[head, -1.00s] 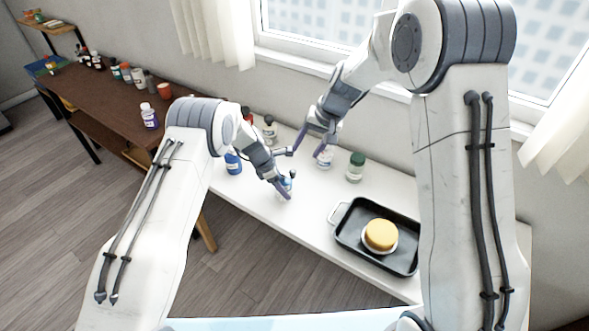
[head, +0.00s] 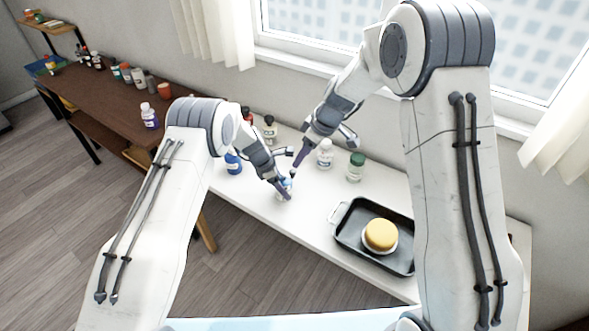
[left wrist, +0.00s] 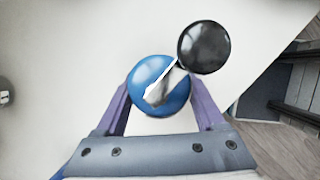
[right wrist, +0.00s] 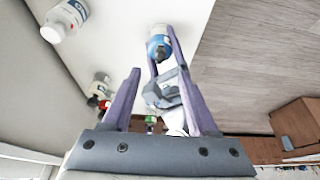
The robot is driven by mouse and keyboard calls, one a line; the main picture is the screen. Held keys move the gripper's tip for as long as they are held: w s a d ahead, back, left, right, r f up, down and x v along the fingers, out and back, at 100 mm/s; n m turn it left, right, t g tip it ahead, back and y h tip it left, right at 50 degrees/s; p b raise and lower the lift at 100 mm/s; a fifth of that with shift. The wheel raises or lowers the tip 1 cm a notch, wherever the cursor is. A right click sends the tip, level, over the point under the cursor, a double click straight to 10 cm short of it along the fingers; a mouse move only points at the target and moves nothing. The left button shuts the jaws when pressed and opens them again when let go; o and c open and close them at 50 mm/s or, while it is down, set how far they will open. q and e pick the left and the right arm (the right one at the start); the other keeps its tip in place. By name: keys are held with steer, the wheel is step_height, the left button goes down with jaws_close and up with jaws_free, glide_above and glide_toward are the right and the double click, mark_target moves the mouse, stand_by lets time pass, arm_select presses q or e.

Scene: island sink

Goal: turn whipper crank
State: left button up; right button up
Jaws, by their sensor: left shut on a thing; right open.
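The whipper (head: 283,194) stands on the white table with my left gripper (head: 284,186) shut around it. In the left wrist view its round blue top (left wrist: 143,77) sits between the two purple fingers. A pale crank arm (left wrist: 165,86) runs from the top's middle to a black knob (left wrist: 204,46) at the upper right. My right gripper (head: 302,160) is open, and one fingertip is close to the knob. I cannot tell whether they touch. In the right wrist view the whipper (right wrist: 158,48) shows beyond the fingers, partly hidden by a finger and my left gripper.
A white-capped bottle (head: 325,155) and a green-capped jar (head: 355,168) stand to the right. A blue bottle (head: 233,163) stands to the left. A black tray (head: 350,236) holding a yellow-topped round item (head: 380,234) lies at the right. The table's front edge is close by.

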mark_target(293, 172)
steer(key=x, duration=0.8)
steer(key=shift+f, duration=0.1)
jaws_close()
